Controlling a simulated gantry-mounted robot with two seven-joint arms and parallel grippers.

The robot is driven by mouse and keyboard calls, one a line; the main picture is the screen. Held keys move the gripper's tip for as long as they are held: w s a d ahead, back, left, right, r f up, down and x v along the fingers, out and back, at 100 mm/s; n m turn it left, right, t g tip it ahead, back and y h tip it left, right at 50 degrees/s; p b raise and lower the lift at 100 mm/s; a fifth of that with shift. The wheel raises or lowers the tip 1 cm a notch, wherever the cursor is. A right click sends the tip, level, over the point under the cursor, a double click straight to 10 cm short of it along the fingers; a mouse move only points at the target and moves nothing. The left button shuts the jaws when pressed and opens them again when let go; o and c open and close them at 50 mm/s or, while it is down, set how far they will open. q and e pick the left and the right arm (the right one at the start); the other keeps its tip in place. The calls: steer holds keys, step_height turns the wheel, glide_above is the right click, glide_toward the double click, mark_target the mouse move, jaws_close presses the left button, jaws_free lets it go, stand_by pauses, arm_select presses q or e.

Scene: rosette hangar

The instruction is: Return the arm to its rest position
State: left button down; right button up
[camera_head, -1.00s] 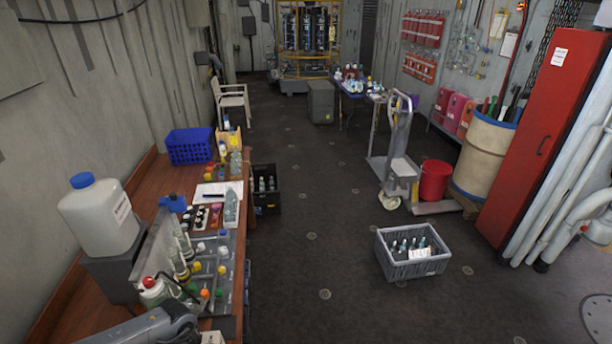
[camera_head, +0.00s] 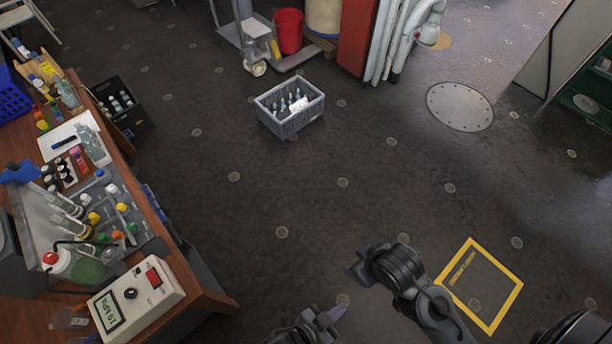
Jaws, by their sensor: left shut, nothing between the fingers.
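My left gripper (camera_head: 328,316) shows at the bottom middle of the head view, over the dark floor. Its fingers are shut and empty. Most of its arm is below the frame edge. My right arm's dark wrist and gripper (camera_head: 362,268) are a little higher and to the right, apart from the left gripper. The right fingers are small and dark, and I cannot tell whether they are open. Both grippers are clear of the wooden table (camera_head: 205,290) at the left.
The table bears a meter box (camera_head: 137,297), a bottle rack and several bottles. A grey crate of bottles (camera_head: 290,125) stands on the floor, with a black crate (camera_head: 125,125) beside the table. A yellow-framed floor square (camera_head: 507,308) is at lower right. The middle floor is clear.

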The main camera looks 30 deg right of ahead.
arm_select(q)
steer(key=w+a+r+n+t+y, duration=0.25)
steer(key=w+a+n, duration=0.2)
steer(key=a, duration=0.35)
steer(key=w+a+r+n+t+y, duration=0.25)
steer(key=w+a, duration=0.25)
steer(key=a, duration=0.3)
steer(key=s+a+r+n+g+y, duration=0.1)
steer(key=a+r+n+y, duration=0.2)
steer(key=a, duration=0.6)
steer(key=s+a+r+n+g+y, duration=0.1)
steer(key=a+r+n+y, duration=0.2)
steer(key=a, duration=0.5)
steer(key=shift+a+p, duration=0.35)
steer(key=shift+a, duration=0.05)
